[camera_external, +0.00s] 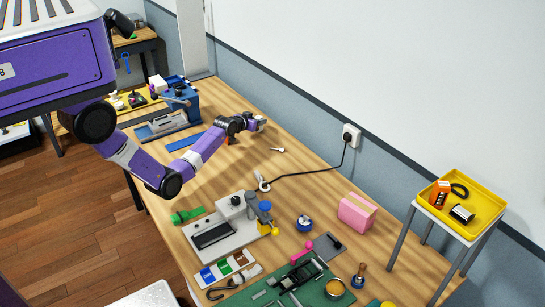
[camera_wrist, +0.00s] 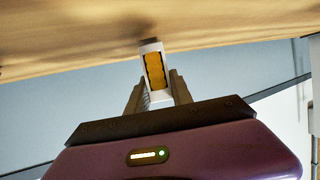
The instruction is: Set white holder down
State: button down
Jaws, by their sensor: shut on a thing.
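The white holder (camera_wrist: 143,50) shows in the wrist view as a small white box-like frame with a yellow-orange ribbed inside. It sits between the two fingers of my gripper (camera_wrist: 156,82), which are shut on it. The wooden table top (camera_wrist: 60,28) fills the upper part of that view, close to the holder's far end. I cannot tell whether the holder touches the table. In the external view my gripper (camera_external: 255,122) reaches low over the far part of the table (camera_external: 300,160), near its wall-side edge. The holder is too small to make out clearly there.
A blue clamp device (camera_external: 181,101) stands left. A black cord (camera_external: 310,174) runs to the wall socket (camera_external: 351,135). A grey-white press (camera_external: 226,223) and pink box (camera_external: 357,211) stand nearer. Bare wood lies between.

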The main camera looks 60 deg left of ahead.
jog(key=shift+f, duration=0.25)
jog(key=shift+f, duration=0.15)
jog(key=c, duration=1.1)
grip_release()
jog(key=shift+r, duration=0.2)
jog(key=v, duration=1.1)
jog(key=shift+f, duration=0.15)
jog(key=shift+s+d+r, duration=0.2)
jog(key=shift+s+r, duration=0.05)
jog(key=shift+s, duration=0.15)
